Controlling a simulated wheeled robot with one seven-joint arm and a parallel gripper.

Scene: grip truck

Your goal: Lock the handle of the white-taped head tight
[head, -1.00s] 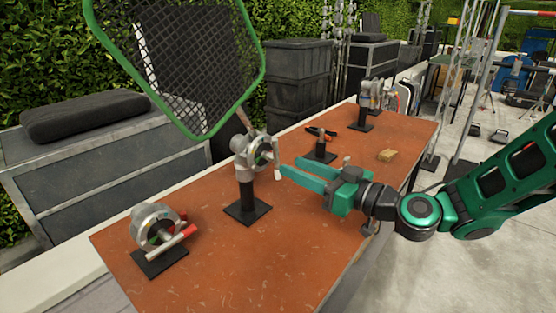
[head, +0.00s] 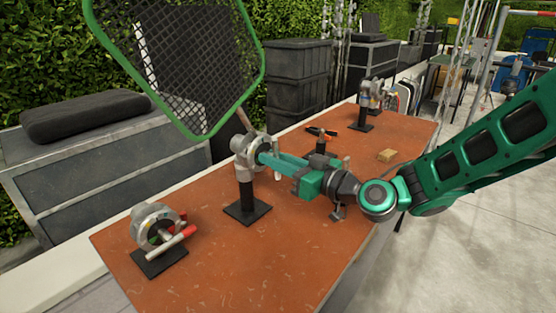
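The grip head with the white-taped handle (head: 278,175) is the silver round clamp (head: 246,149) on a black post and square base, in the middle of the orange table. It holds the stem of the green-framed mesh panel (head: 185,60). My gripper (head: 265,158) reaches in from the right, its green fingertips at the head's right side and over the handle's upper part. The white lower end of the handle shows below the fingers. The fingers overlap in this view, so I cannot tell their gap or whether they touch the handle.
A second head with a red-taped handle (head: 178,238) stands at the front left of the orange table (head: 225,275). Another head (head: 372,95) stands at the far end. The front middle is clear.

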